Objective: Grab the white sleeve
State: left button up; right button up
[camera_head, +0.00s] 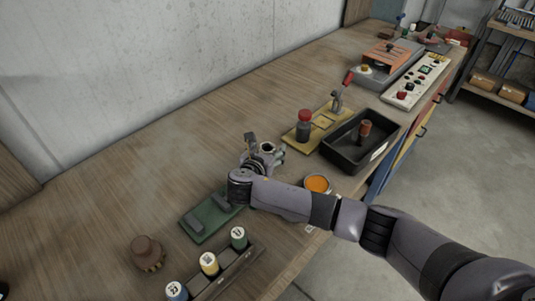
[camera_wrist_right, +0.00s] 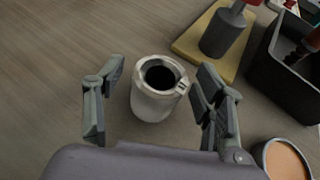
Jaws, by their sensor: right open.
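The white sleeve (camera_wrist_right: 153,104), a short hollow cylinder with a dark opening and a metallic rim, stands upright on the wooden bench. In the head view the sleeve (camera_head: 267,147) is partly hidden by my right gripper (camera_head: 264,154). In the wrist view my right gripper (camera_wrist_right: 160,92) is open, with one finger on each side of the sleeve. A gap shows on the left; the right finger is close to the rim, and I cannot tell whether it touches. My left gripper is not in view.
An orange-filled tin (camera_head: 317,184) is near the front edge. A green plate (camera_head: 196,223) and a rack of spools (camera_head: 243,262) lie nearer. Bench toward the wall is clear.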

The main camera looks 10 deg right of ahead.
jog(key=shift+c, duration=0.2)
jog(key=c, duration=1.5)
